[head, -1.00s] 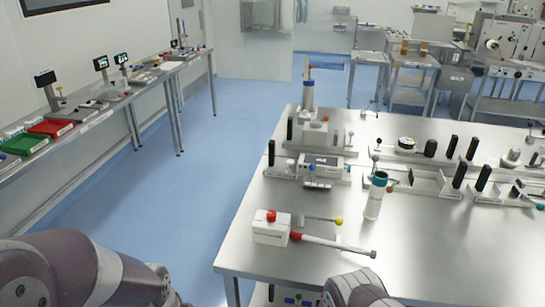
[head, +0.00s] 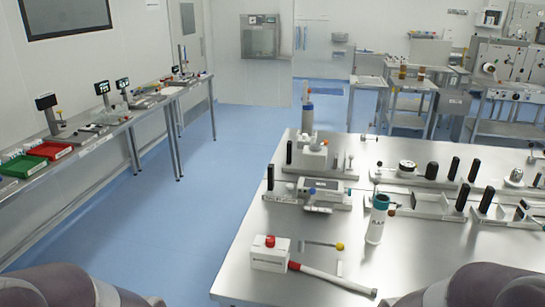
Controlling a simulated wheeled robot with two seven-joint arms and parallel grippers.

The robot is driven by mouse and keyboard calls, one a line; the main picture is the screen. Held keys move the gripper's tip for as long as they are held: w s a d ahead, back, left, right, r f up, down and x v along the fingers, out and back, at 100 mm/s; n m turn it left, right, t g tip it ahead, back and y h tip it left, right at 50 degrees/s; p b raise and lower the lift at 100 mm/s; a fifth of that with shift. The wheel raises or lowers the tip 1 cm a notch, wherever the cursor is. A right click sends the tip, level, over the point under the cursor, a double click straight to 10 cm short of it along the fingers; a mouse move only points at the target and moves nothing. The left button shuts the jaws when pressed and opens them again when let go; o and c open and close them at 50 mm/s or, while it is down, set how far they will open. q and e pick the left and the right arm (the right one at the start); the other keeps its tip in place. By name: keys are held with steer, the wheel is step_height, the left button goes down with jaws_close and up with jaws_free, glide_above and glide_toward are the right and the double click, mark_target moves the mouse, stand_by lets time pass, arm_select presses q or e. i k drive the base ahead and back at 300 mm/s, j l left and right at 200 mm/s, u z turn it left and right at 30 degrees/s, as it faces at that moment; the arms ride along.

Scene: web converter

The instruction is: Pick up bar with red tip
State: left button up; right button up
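The bar with a red tip (head: 335,279) lies on the metal table (head: 230,283), near its front edge. Its red tip (head: 294,266) points left, beside a white box with a red knob (head: 270,254). Its pale shaft runs right and toward me to a dark end. A thin bar with a yellow ball tip (head: 320,245) is just behind it. Parts of my two arms show at the bottom left and bottom right. Neither gripper is in the picture, so I cannot see whether they are open or shut.
A white bottle with a teal top (head: 376,222) stands behind the bar to the right. Fixtures with black upright plates (head: 432,170) fill the table's back and right. Bare tabletop lies around the bar. A side table (head: 95,127) with a red tray (head: 50,150) runs along the left wall.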

mark_target(373, 292)
steer(key=i+l+u, duration=0.15)
steer(key=l+u, duration=0.2)
steer(key=l, duration=0.35)
steer(key=l+u, duration=0.4)
steer(key=l, duration=0.35)
steer(key=l+u, duration=0.35)
steer(key=l, duration=0.4)
